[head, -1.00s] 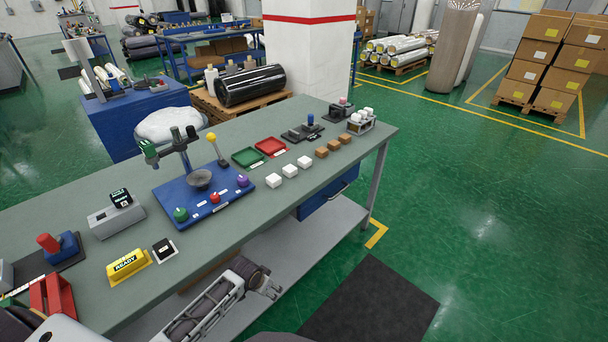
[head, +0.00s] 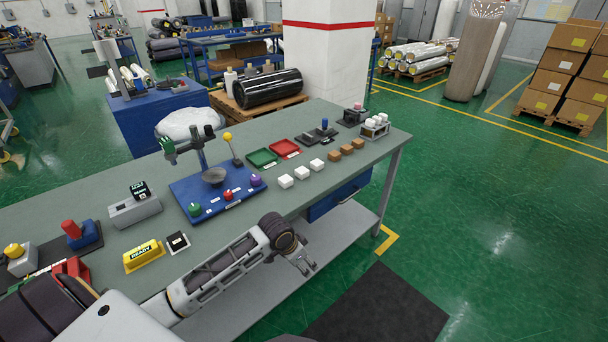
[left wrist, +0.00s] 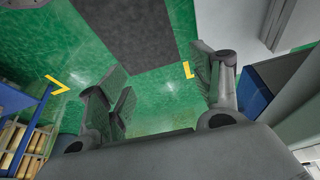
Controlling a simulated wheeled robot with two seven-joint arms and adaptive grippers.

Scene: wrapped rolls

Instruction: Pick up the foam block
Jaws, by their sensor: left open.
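A row of white blocks (head: 301,172) lies on the grey-green workbench (head: 150,188), near its front edge; a row of brown blocks (head: 346,149) continues it to the right. The foam block is not labelled, and I cannot tell for certain which block it is; the white ones look most like foam. My left gripper (head: 303,264) is open and empty, off the bench's front edge, below and apart from the blocks in the picture. In the left wrist view its two fingers (left wrist: 163,90) are spread over floor, with no block between them. My right gripper is not in view.
A blue board with knobs (head: 214,193), a green tray (head: 262,158) and a red tray (head: 285,148) are behind and left of the white blocks. A lower shelf (head: 330,240) juts below the bench top.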

